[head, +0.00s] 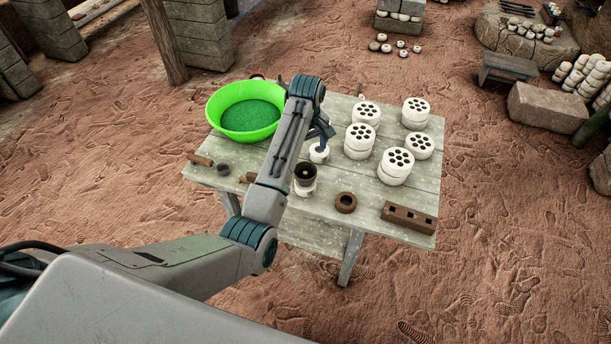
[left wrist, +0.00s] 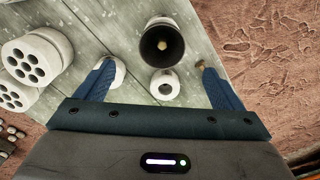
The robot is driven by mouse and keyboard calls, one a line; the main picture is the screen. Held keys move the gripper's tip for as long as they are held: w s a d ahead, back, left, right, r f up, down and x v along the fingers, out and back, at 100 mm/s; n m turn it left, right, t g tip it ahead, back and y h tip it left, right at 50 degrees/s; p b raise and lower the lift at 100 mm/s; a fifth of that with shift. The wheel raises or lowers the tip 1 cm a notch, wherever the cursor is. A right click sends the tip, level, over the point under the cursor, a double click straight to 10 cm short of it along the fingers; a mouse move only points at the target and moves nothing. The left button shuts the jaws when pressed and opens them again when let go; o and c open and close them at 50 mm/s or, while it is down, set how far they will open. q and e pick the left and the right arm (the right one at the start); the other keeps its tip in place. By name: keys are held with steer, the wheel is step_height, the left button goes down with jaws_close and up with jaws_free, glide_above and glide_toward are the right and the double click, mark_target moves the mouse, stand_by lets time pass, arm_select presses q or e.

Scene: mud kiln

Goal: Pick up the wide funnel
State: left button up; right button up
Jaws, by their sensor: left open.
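The wide funnel, a black round cup with a pale spot at its centre, shows in the head view (head: 305,172) near the middle front of the table. It rests on a white pot (head: 304,188). It also shows in the left wrist view at top centre (left wrist: 162,43), beyond my fingertips. My left gripper (head: 321,134) is open and empty, above the table and just behind the funnel. In the left wrist view its two fingers (left wrist: 160,70) are spread wide, with a small white holed piece (left wrist: 165,84) between them. My right gripper is not in view.
A green basin (head: 245,110) stands at the table's back left. Several white holed briquettes (head: 395,165) stand stacked on the right. A brown ring (head: 346,202) and a holed brown block (head: 410,217) lie near the front edge. Bare tabletop (head: 375,195) shows between them.

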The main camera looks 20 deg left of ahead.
arm_select(q)
steer(key=p, duration=0.1)
glide_above(305, 173)
steer(key=f, duration=0.5)
steer(key=shift+w+d+f, duration=0.15)
steer(key=shift+w+d, duration=0.1)
steer(key=shift+w, duration=0.05)
steer(key=shift+f+p, duration=0.3)
steer(key=shift+p, duration=0.1)
steer(key=f, duration=0.2)
steer(key=f+p, duration=0.1)
steer(key=shift+s+a+f, duration=0.2)
steer(key=shift+f, duration=0.6)
steer(key=c, duration=0.8)
